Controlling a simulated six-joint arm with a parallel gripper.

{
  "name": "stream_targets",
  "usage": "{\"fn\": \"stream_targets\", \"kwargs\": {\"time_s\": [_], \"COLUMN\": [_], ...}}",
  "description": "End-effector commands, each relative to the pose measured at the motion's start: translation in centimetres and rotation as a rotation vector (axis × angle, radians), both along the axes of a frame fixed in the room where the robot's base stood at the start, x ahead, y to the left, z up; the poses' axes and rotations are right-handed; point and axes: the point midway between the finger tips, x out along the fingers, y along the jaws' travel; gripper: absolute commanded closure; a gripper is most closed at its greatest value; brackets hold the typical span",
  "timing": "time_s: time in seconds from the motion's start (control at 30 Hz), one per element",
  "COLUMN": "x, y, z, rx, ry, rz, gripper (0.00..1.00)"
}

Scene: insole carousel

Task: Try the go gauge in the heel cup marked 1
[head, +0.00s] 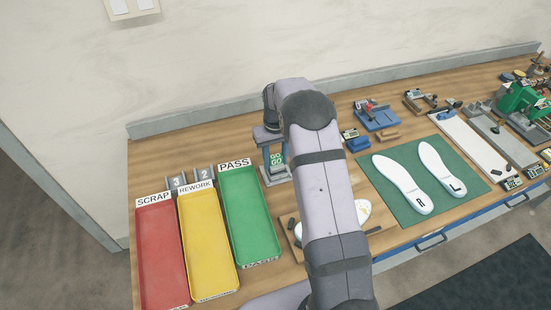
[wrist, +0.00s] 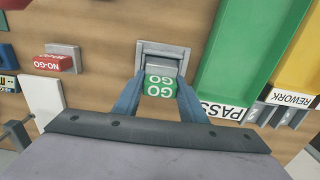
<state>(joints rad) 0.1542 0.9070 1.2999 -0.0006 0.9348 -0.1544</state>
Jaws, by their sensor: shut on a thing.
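The go gauge is a green block with white GO lettering (wrist: 160,86), and it also shows in the head view (head: 277,161). My gripper (wrist: 160,92) is shut on it, one blue-grey finger on each side. A grey stand (wrist: 165,47) is right by the gauge; I cannot tell whether the gauge still touches it. In the head view, a white rounded piece (head: 362,211) lies on a wooden board, partly hidden behind my arm. No heel cup with a legible mark 1 shows in either view.
A red NO-GO block (wrist: 54,63) lies left in the wrist view. Red (head: 160,255), yellow (head: 207,243) and green (head: 251,215) trays stand left, behind them grey holders marked 3 (head: 177,181) and 2 (head: 204,173). A green mat (head: 407,205) with two insoles is right.

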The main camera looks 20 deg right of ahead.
Motion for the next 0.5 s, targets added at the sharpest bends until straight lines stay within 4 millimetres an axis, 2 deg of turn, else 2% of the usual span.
{"fn": "stream_targets", "kwargs": {"time_s": [0.5], "x": [0.02], "y": [0.00], "z": [-0.73], "rx": [0.000], "ry": [-0.001], "rz": [0.000], "gripper": [0.88]}}
